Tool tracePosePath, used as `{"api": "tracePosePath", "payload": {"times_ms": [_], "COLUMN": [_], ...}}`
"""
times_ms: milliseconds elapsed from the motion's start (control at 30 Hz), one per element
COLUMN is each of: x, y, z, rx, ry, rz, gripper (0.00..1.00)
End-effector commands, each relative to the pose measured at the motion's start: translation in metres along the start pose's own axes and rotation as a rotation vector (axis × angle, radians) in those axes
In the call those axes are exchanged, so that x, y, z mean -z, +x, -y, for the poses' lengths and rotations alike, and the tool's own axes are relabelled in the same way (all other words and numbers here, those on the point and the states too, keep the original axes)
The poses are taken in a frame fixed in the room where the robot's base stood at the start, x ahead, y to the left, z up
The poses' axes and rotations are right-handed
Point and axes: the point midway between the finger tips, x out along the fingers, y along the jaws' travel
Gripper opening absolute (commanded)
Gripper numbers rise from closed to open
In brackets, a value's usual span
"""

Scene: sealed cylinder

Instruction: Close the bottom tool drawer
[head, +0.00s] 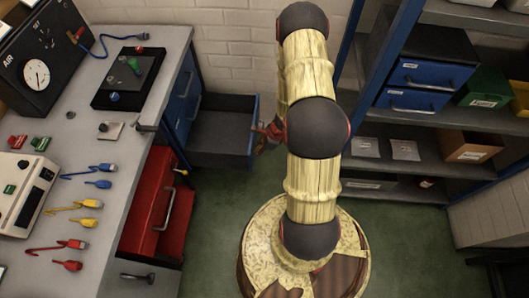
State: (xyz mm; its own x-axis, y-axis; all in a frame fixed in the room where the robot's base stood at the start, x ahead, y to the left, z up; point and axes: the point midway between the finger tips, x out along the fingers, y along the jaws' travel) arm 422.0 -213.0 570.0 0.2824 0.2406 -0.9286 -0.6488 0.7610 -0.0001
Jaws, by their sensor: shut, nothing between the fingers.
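A blue drawer (222,134) stands pulled out from the blue cabinet under the workbench, its grey inside showing and empty as far as I can see. Its front panel (254,124) faces right, toward my arm. My gripper (262,143) is at the outer side of that front panel, partly hidden behind my own arm. It is shut with nothing held. I cannot tell whether it touches the panel. Closed blue drawer fronts (184,100) show on the cabinet beside the bench top.
The workbench (110,135) on the left carries a gauge box (40,60), a black plate and several coloured connectors. A red drawer unit (160,205) stands below its near edge. Shelves (430,130) with bins stand on the right. Green floor is clear between.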

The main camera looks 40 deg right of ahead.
Motion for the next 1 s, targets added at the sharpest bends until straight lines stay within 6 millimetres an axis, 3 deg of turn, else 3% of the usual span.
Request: {"api": "tracePosePath", "payload": {"times_ms": [400,567,767,1000], "x": [-0.003,-0.015,-0.057,-0.129], "y": [0.001,0.006,0.023,0.050], "z": [-0.001,-0.001,-0.001,-0.002], "rx": [-0.001,-0.001,-0.002,-0.002], "ry": [-0.001,-0.005,-0.009,-0.010], "rz": [0.000,0.000,0.001,0.001], "gripper": [0.00,0.00,0.00,0.00]}}
